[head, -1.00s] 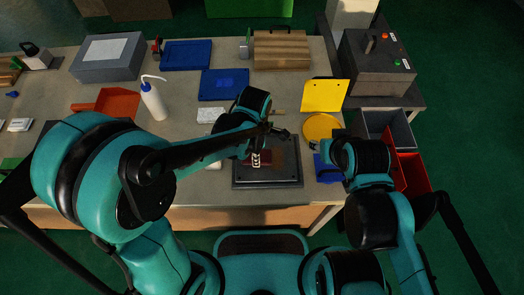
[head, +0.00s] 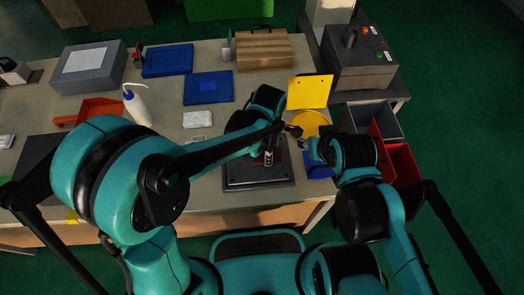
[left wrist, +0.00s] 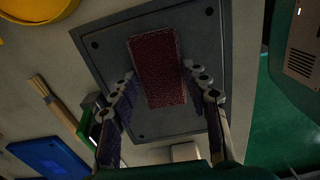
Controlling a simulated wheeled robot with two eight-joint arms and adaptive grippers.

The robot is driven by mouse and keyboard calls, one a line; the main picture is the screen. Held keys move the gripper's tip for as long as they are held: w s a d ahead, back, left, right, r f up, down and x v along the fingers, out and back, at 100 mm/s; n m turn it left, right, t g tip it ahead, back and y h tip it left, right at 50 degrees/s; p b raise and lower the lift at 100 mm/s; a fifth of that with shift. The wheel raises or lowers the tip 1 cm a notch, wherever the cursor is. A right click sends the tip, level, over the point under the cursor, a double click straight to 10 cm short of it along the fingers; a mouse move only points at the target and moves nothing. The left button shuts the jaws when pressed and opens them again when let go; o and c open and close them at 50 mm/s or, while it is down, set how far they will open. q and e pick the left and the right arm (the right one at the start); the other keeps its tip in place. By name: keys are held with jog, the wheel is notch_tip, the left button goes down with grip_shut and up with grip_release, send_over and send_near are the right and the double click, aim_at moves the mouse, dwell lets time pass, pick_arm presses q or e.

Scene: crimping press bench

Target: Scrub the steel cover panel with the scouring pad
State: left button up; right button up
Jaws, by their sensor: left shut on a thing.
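The steel cover panel (head: 257,183) is a dark grey square plate lying flat near the bench's front edge. It fills much of the left wrist view (left wrist: 105,62), with small dark holes near its corners. My left gripper (head: 268,157) is over the panel, shut on the dark red scouring pad (left wrist: 157,60). The pad lies over the panel between the fingers; whether it touches the surface is hard to tell. My right gripper (head: 302,144) is to the right, near the yellow round dish (head: 312,121); its jaw opening is unclear.
A yellow upright plate (head: 309,92) stands behind the dish, and grey (head: 375,119) and red (head: 402,165) bins stand to the right. A wooden-handled brush (left wrist: 45,92) lies beside the panel.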

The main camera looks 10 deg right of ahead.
pick_arm(q)
jog(key=shift+a, duration=0.1)
jog(key=shift+r+p, duration=2)
jog(key=shift+r, duration=0.55)
jog(key=shift+r, duration=0.1)
